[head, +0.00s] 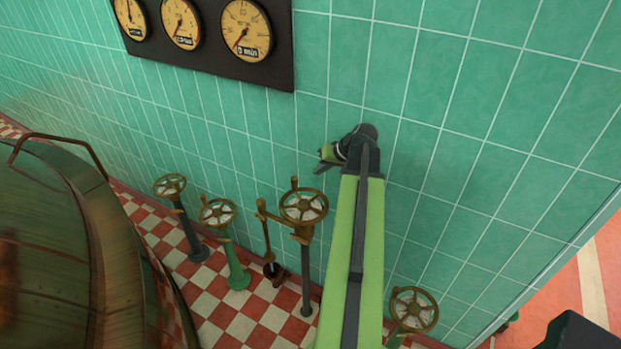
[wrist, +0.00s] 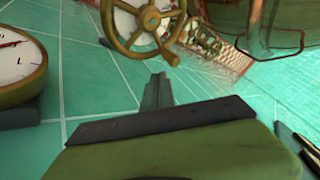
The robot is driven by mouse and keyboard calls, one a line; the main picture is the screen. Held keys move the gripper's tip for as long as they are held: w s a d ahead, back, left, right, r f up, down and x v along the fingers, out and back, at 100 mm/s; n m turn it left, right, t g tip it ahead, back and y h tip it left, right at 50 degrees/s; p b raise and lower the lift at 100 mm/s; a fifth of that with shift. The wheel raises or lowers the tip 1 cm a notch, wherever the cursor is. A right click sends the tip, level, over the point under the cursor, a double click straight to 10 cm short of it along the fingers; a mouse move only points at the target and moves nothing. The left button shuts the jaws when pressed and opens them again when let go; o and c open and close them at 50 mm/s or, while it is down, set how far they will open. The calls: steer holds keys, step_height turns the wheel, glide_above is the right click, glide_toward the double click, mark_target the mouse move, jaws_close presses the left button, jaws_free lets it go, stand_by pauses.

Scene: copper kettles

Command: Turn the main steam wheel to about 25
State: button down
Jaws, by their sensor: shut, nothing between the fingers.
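Several spoked brass hand wheels stand on posts along the tiled wall. The nearest to my gripper is a large wheel with an upright knob (head: 304,206), on a dark post left of my arm. I cannot tell for sure which wheel is the main steam one. My gripper (head: 322,161) is shut and empty, above and slightly right of that wheel, apart from it, close to the wall. In the wrist view my fingers (wrist: 157,92) point toward a spoked wheel (wrist: 148,20) and do not visibly touch it. Gauge labels are too small to read surely.
A dark board (head: 272,75) on the wall carries cream gauges, including the rightmost gauge (head: 246,30). A lever (head: 266,235) stands left of the knobbed wheel. Another wheel (head: 414,309) is low right of my arm. A big copper kettle (head: 60,250) fills the left. Wall space right is bare.

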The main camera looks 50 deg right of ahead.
mark_target(304, 200)
steer(key=d+b+x, duration=0.1)
steer(key=b+x, duration=0.6)
steer(key=x, duration=0.2)
steer(key=shift+a+f, duration=0.25)
steer(key=shift+a, duration=0.25)
steer(key=shift+w, duration=0.1)
